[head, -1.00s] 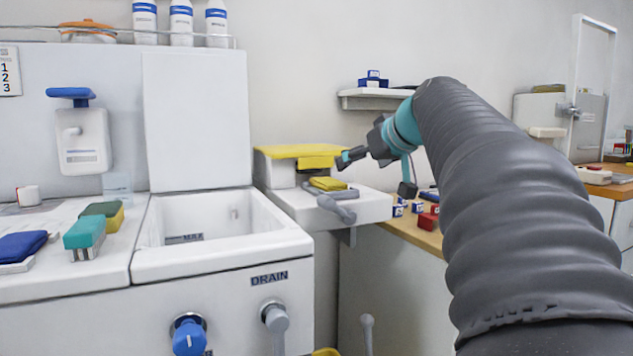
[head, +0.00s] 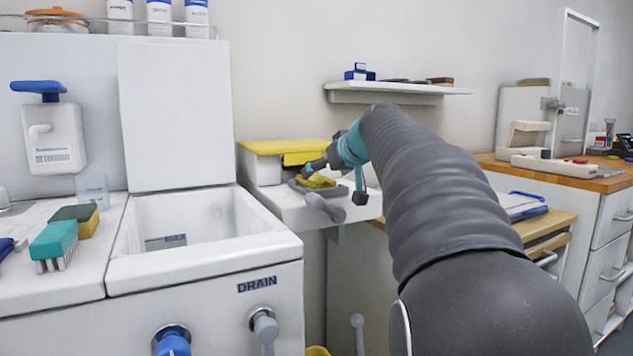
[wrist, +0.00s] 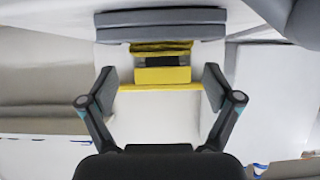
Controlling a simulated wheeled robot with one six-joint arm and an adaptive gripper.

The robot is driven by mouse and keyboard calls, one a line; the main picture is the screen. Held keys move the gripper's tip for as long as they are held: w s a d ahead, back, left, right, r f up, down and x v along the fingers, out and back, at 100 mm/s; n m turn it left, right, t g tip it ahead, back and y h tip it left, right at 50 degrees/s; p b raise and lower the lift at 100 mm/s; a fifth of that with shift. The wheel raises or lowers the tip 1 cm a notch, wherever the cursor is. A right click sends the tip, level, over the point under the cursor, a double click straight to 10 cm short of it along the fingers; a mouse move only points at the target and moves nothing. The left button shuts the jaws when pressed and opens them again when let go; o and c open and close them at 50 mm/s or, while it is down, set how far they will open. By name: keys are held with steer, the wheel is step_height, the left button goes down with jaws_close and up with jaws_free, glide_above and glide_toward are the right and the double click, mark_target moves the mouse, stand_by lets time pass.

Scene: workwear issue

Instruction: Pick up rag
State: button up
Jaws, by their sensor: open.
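A folded yellow cloth, which looks like the rag (head: 318,182), lies on a white ledge behind grey bars, below the front of a yellow-lidded box. My gripper (head: 308,172) is open and empty, close above it, and partly covers it in the head view. In the wrist view my gripper's fingers (wrist: 159,85) are spread wide to either side of the yellow pieces. The rag (wrist: 160,47) seems to be the upper yellow strip there, next to the grey bars and beyond the fingertips. I cannot tell its exact height below the fingers.
The yellow-lidded box (head: 288,147) stands right behind. Grey bars (head: 322,200) stick out in front. A white basin (head: 205,265) is at the left, with a teal brush (head: 54,240) beside it. A wall shelf (head: 395,90) is above right.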

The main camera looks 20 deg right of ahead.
mark_target(316, 177)
steer(key=x, duration=0.5)
steer(key=shift+a+r, duration=0.1)
steer(key=c, duration=1.4)
